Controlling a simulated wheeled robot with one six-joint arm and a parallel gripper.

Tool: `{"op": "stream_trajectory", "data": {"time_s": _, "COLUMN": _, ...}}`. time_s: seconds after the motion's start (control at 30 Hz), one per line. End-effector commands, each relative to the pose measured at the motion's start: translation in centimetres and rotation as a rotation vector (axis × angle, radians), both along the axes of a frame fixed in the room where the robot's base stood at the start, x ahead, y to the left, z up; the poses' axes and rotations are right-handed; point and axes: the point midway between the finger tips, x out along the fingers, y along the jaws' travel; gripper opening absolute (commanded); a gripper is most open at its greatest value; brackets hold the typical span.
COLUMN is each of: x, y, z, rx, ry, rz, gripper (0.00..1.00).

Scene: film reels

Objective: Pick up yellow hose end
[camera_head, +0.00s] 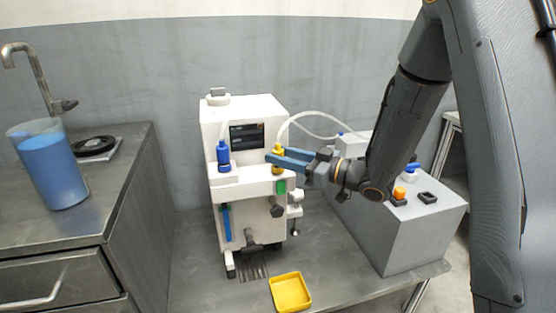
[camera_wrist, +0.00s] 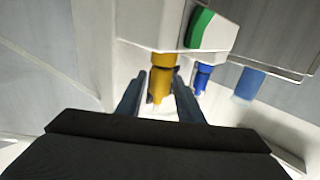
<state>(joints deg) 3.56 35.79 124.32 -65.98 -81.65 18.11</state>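The yellow hose end (camera_head: 277,152) stands upright on the front ledge of the white machine (camera_head: 248,183), with a pale hose (camera_head: 300,118) at its top. In the wrist view the yellow hose end (camera_wrist: 161,80) lies between the two fingers of my gripper (camera_wrist: 156,88). A small gap shows on the left side; the right finger is very close, and I cannot tell whether it touches. My gripper (camera_head: 276,157) reaches in from the right in the head view, its blue fingers at the hose end's height and partly covering it.
A blue hose end (camera_head: 223,153) stands on the machine to the left. A grey box (camera_head: 405,230) with an orange button and a blue part is at right, below my arm. A yellow tray (camera_head: 290,293) lies in front. A blue-filled jug (camera_head: 52,172) stands on the left counter.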

Motion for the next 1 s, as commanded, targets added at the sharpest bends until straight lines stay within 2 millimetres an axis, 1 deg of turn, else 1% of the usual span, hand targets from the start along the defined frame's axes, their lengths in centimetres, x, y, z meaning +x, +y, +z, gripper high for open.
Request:
{"op": "stream_trajectory", "data": {"time_s": 0.03, "x": 0.2, "y": 0.6, "z": 0.0, "rx": 0.000, "ry": 0.000, "rz": 0.002, "gripper": 0.34}}
{"op": "stream_trajectory", "data": {"time_s": 0.1, "x": 0.4, "y": 0.9, "z": 0.0, "rx": 0.000, "ry": 0.001, "rz": 0.001, "gripper": 0.34}}
{"op": "stream_trajectory", "data": {"time_s": 0.37, "x": 0.6, "y": 1.0, "z": 0.0, "rx": -0.001, "ry": 0.000, "rz": -0.001, "gripper": 0.34}}
{"op": "stream_trajectory", "data": {"time_s": 0.5, "x": 0.6, "y": 1.0, "z": 0.0, "rx": 0.000, "ry": 0.000, "rz": -0.001, "gripper": 0.10}}
{"op": "stream_trajectory", "data": {"time_s": 0.57, "x": 0.5, "y": 1.0, "z": 0.0, "rx": 0.000, "ry": 0.000, "rz": -0.001, "gripper": 0.00}}
{"op": "stream_trajectory", "data": {"time_s": 0.87, "x": 0.6, "y": 1.0, "z": 0.2, "rx": 0.000, "ry": -0.001, "rz": -0.001, "gripper": 0.00}}
{"op": "stream_trajectory", "data": {"time_s": 1.0, "x": 0.6, "y": 1.0, "z": 1.0, "rx": -0.001, "ry": -0.003, "rz": -0.001, "gripper": 0.00}}
